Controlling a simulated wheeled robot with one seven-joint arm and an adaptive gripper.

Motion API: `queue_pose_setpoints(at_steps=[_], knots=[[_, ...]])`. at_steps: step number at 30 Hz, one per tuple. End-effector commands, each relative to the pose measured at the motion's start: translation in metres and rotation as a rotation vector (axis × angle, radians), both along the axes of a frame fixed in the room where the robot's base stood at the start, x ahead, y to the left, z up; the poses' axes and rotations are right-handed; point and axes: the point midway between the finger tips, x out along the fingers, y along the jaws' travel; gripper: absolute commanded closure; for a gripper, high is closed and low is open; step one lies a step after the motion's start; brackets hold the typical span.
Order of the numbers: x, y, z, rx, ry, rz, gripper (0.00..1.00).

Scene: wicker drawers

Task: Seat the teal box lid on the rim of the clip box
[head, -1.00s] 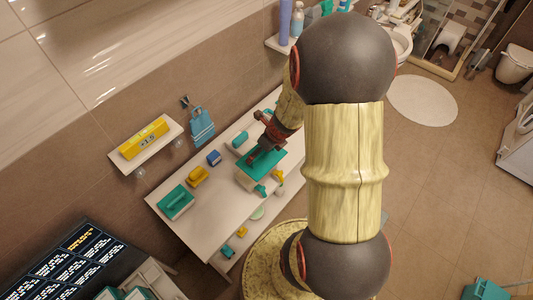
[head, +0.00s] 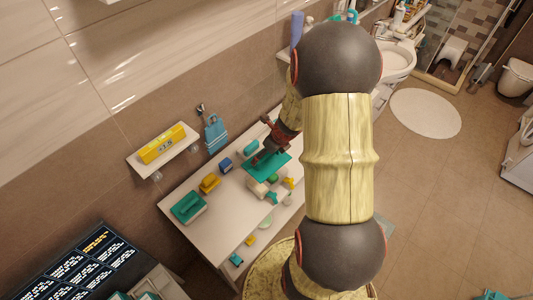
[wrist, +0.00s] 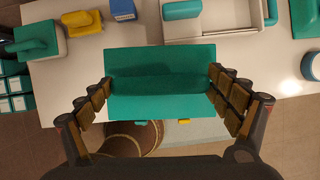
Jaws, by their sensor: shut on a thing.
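The teal box lid (wrist: 160,105) is a flat plate with a raised bar, held between the fingertips of my gripper (wrist: 160,79), one at each end of the bar. In the head view, the lid (head: 264,166) is over the table, and my gripper (head: 268,150) is partly hidden by my arm. The clip box (wrist: 216,38) is pale and open-topped, with a teal clip at its right side. It lies beyond and to the right of the lid in the wrist view. In the head view, the box (head: 256,188) is partly covered by the lid. The lid looks apart from its rim.
A wall shelf (head: 163,150) carries a yellow display. The table's front left is clear.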

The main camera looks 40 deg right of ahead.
Motion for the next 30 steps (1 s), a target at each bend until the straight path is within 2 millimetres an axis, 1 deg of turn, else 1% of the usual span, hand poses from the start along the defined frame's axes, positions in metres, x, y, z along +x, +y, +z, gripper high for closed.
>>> queue_pose_setpoints(at_steps=[5,19,24,30], knots=[[0.0,0.0,-0.01,0.0,0.0,0.0,0.43],[0.0,0.0,-0.051,-0.001,0.0,0.0,0.43],[0.0,0.0,-0.057,-0.001,-0.001,0.0,0.43],[0.0,0.0,-0.057,-0.001,-0.001,-0.001,0.43]])
